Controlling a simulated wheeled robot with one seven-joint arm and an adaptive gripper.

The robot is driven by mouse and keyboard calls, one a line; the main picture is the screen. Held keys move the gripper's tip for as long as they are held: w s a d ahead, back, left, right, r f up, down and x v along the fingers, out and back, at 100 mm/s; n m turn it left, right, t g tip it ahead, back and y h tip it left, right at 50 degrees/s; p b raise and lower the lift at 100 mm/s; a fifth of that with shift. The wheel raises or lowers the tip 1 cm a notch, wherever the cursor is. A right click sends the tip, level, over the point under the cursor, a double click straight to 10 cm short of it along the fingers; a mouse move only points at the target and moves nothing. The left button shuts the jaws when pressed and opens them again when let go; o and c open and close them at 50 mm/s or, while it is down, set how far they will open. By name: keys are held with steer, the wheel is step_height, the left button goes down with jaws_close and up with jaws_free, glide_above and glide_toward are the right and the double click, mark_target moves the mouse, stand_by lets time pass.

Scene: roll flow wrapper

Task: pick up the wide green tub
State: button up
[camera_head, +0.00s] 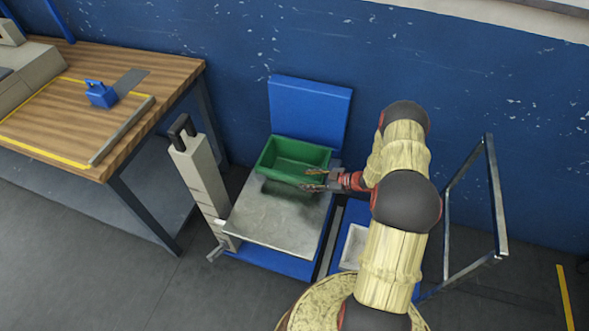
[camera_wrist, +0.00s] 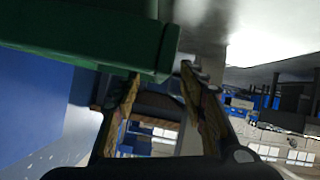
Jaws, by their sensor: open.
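The wide green tub (camera_head: 290,157) rests upright on the back part of a grey metal platform (camera_head: 270,225); no contents show in it. My gripper (camera_head: 308,181) is open at the tub's near right corner, reaching in from the right. In the wrist view the tub (camera_wrist: 100,30) fills the upper left, with its rim edge close to the fingertips of my gripper (camera_wrist: 160,85). The rim edge appears at or just in front of the gap between the fingers. I cannot tell whether a finger touches it. Nothing is held.
A blue upright panel (camera_head: 310,110) stands behind the tub. A beige post (camera_head: 199,175) with a dark handle stands left of the platform. A wooden table (camera_head: 165,80) with a blue block (camera_head: 100,95) is at the left. A metal frame (camera_head: 495,200) stands at the right.

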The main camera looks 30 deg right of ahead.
mark_target(291, 179)
steer(key=b+x, duration=0.1)
steer(key=x, duration=0.2)
steer(key=b+x, duration=0.2)
steer(key=x, duration=0.2)
steer(key=shift+s+a+r, duration=0.1)
steer(key=shift+a+r, duration=0.05)
steer(key=shift+a, duration=0.2)
steer(key=shift+w+a, duration=0.15)
steer(key=shift+w, duration=0.2)
steer(key=shift+c, duration=1.4)
steer(key=c, duration=0.7)
jaws_close()
